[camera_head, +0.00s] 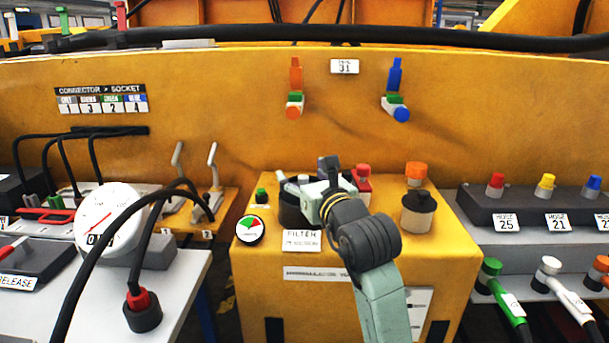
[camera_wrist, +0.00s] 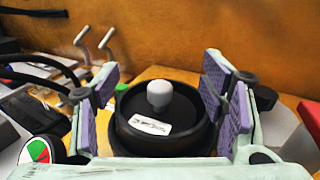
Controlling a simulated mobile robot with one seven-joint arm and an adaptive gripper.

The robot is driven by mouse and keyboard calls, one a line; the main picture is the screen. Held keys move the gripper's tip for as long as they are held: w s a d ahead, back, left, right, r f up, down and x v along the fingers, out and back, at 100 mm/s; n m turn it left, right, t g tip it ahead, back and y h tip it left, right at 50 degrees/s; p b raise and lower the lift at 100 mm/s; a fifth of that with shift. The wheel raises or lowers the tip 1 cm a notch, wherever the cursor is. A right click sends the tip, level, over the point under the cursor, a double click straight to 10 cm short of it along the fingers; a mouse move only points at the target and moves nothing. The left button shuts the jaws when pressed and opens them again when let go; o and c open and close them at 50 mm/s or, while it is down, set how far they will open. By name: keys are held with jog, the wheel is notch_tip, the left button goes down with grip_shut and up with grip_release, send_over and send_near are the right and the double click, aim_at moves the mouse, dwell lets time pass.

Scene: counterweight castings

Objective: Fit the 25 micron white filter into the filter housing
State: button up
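The filter housing (camera_wrist: 128,137) is a round black cup on the yellow unit, between my fingers in the wrist view. Inside its rim sits a black round top with a white knob (camera_wrist: 159,94) and a white label, which looks like the white filter. The label's print is too small to read. My gripper (camera_wrist: 160,88) is open, its purple pads on either side of the knob and apart from it. In the head view, my gripper (camera_head: 312,196) is over the housing (camera_head: 290,212) and partly hides it.
A red-capped part (camera_head: 363,180) stands just right of my gripper, with an orange-capped part (camera_head: 416,172) and a dark-topped canister (camera_head: 418,212) farther right. A small round gauge (camera_head: 250,229) and a FILTER sign (camera_head: 302,240) are at the unit's front. Two levers (camera_head: 213,175) stand left.

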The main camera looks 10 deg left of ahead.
jog(key=shift+o, duration=1.1)
jog(key=shift+w+d+f, duration=0.1)
jog(key=shift+d+f, duration=0.05)
notch_tip(320, 180, up, 10)
